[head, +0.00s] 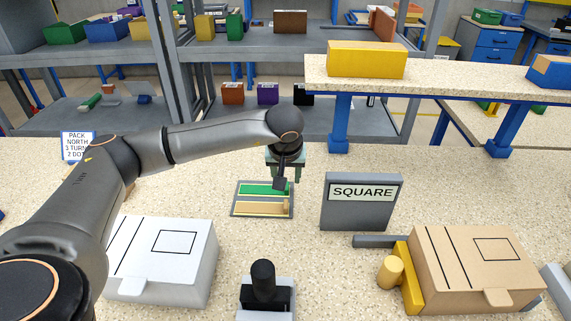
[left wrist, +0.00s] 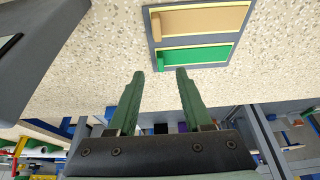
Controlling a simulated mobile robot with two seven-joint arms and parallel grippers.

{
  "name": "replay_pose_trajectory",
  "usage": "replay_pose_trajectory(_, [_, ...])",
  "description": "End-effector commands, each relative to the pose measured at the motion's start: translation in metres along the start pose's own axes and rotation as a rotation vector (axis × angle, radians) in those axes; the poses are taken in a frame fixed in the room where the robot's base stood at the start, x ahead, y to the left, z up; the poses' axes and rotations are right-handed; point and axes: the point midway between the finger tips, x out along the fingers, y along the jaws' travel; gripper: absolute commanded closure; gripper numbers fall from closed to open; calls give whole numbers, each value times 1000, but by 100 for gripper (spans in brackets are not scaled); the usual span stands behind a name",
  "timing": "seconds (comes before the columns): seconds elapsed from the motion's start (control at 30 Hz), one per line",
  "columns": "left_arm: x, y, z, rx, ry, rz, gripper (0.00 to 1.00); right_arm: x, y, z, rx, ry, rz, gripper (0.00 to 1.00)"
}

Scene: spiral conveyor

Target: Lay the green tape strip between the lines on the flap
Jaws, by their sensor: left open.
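The green tape strip (head: 265,188) lies in a grey tray (head: 234,212) beside a tan strip (head: 262,209). The green strip (left wrist: 195,57) also shows in the left wrist view, beyond my fingertips. My left gripper (head: 286,180) is open and empty, above the tray's far right side and apart from the strip. Its two green fingers (left wrist: 160,73) are spread in the wrist view. A white box (head: 190,268) at left and a brown box (head: 480,275) at right each have two black lines and a drawn rectangle on top. My right gripper is not in view.
A grey sign (head: 358,214) reading SQUARE stands right of the tray. A black-knobbed object (head: 263,285) stands at front centre. A yellow cylinder (head: 390,272) and yellow bar (head: 408,278) sit beside the brown box. A raised shelf (head: 440,85) holds a yellow box (head: 366,60).

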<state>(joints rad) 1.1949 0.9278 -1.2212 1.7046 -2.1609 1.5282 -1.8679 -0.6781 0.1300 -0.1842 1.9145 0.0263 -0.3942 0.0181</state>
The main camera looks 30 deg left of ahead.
Motion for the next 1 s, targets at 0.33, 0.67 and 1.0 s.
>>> replay_pose_trajectory(0.33, [57, 0, 0, -2, -1, 0, 50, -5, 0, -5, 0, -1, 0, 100])
replay_pose_trajectory(0.67, [70, 0, 0, 0, 0, 0, 50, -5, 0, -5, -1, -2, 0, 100])
replay_pose_trajectory(1.0, [69, 0, 0, -1, 0, 0, 72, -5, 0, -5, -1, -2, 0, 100])
